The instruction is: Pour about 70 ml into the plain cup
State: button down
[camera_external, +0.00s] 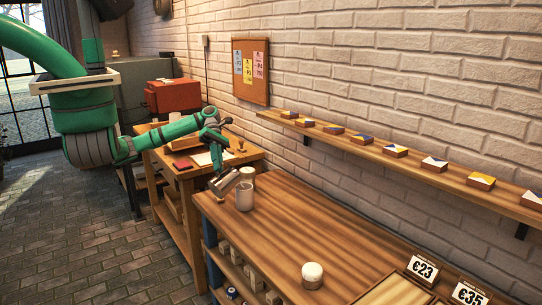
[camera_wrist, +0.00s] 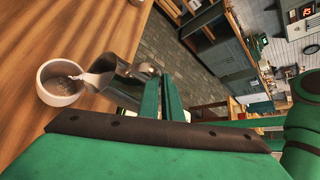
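A metal jug (camera_external: 225,183) is tilted, its mouth toward a pale cup (camera_external: 244,198) standing upright on the wooden table. In the wrist view the jug (camera_wrist: 118,84) has its lip at the rim of the cup (camera_wrist: 60,98). Something pale and glossy shows between lip and cup; I cannot tell spout from stream. The cup's inside shows a greyish, shiny patch; its level is unclear. My gripper (camera_external: 217,152) is shut on the jug, and its fingers (camera_wrist: 161,97) show beside the jug. A second pale vessel (camera_external: 248,174) stands just behind the cup, partly hidden.
Price cards (camera_external: 422,268) and a wooden tray are at the front right. A wall shelf (camera_external: 370,150) holds small painted pieces. The table's middle is clear.

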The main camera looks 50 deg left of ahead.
jog(key=shift+w+a+r+n+g+h+b, duration=0.15)
jog(key=shift+w+r+g+b, duration=0.1)
jog(key=shift+w+b, duration=0.25)
jog(key=shift+w+a+r+n+g+h+b, duration=0.15)
jog(key=shift+w+r+g+b, duration=0.15)
jog(key=shift+w, duration=0.2)
dwell(1.0)
jog(key=shift+w+d+r+n+g+b, duration=0.1)
jog(key=shift+w+r+n+g+b, duration=0.15)
jog(key=shift+b, duration=0.2)
dwell(1.0)
jog(key=shift+m+t, duration=0.65)
jog(key=shift+t, duration=0.25)
jog(key=s, duration=0.1)
jog(key=s+f, duration=0.1)
jog(key=s, duration=0.2)
jog(key=shift+d+f, duration=0.3)
jog(key=shift+d, duration=0.05)
jog(key=shift+s+d+f+m+t+y, duration=0.15)
jog(key=shift+s+f+m+t+y, duration=0.15)
jog(key=shift+s+f+t+y, duration=0.2)
jog(key=shift+s+d+f+m+t, duration=0.1)
jog(key=shift+s+f+m+t, duration=0.3)
jog(key=shift+f+t, duration=0.3)
jog(key=shift+f, duration=0.2)
